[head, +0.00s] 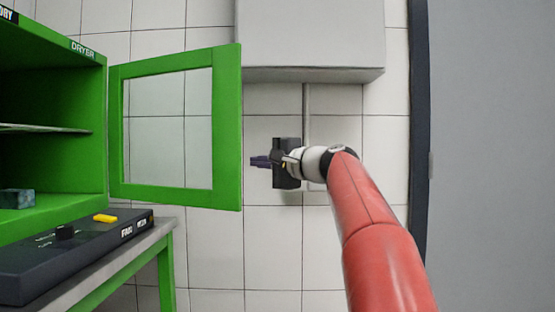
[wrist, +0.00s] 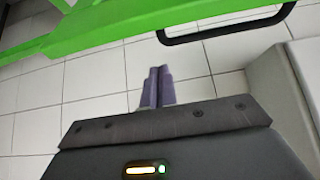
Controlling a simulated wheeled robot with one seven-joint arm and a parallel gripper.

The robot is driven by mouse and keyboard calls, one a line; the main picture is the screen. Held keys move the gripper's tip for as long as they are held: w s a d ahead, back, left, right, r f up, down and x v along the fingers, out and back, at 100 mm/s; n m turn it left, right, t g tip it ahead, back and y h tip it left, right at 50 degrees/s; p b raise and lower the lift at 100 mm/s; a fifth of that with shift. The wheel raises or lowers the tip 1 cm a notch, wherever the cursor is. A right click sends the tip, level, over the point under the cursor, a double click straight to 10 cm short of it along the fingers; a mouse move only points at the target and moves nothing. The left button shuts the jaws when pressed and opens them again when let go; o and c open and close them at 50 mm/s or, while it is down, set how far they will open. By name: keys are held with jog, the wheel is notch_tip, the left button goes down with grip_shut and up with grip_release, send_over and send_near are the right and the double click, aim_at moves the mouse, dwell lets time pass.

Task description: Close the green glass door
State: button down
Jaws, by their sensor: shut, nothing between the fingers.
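The green glass door (head: 228,130) stands swung open to the right of the green dryer cabinet (head: 84,130) in the head view. Its clear pane shows the tiled wall behind. My gripper (head: 254,161) is just right of the door's free edge in the picture, pointing left. In the wrist view my gripper (wrist: 157,85) has its two purple fingers together and empty. The green door frame (wrist: 160,22) crosses the top of that view, with a black handle (wrist: 225,27) beyond the fingertips. I cannot tell whether the fingers touch the door.
A black control box (head: 75,250) with a yellow part (head: 105,218) sits on a bench (head: 160,236) below the cabinet. A dark block (head: 16,199) lies inside. A grey wall box (head: 310,40) hangs above my gripper. A dark post (head: 420,150) stands at right.

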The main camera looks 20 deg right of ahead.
jog(key=s+a+b, duration=0.1)
jog(key=s+a, duration=0.1)
jog(key=a, duration=0.1)
jog(key=shift+s, duration=0.15)
dwell(0.4)
